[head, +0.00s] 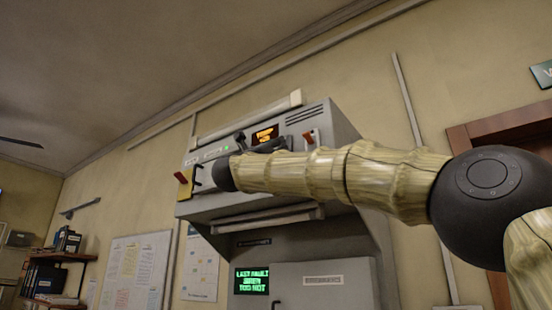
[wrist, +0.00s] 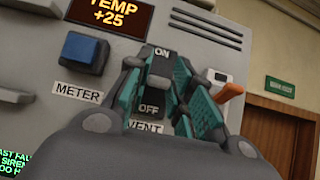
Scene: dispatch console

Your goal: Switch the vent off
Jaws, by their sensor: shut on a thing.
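The vent switch (wrist: 160,68) is a dark toggle on the grey console panel, with an ON label above it and OFF and VENT labels below. My gripper (wrist: 166,90) is around it in the wrist view, its teal-padded fingers shut on the switch from both sides. The fingers cover much of the switch, so I cannot tell clearly which way it is tilted. In the head view my gripper (head: 268,146) is at the console front (head: 245,200), mostly hidden behind my arm.
A blue button (wrist: 82,52) labelled METER sits left of the switch. An orange-handled lever (wrist: 229,91) is close on the right. A TEMP +25 display (wrist: 112,15) is above. In the head view a red-and-yellow control (head: 184,178) is at the console's left end.

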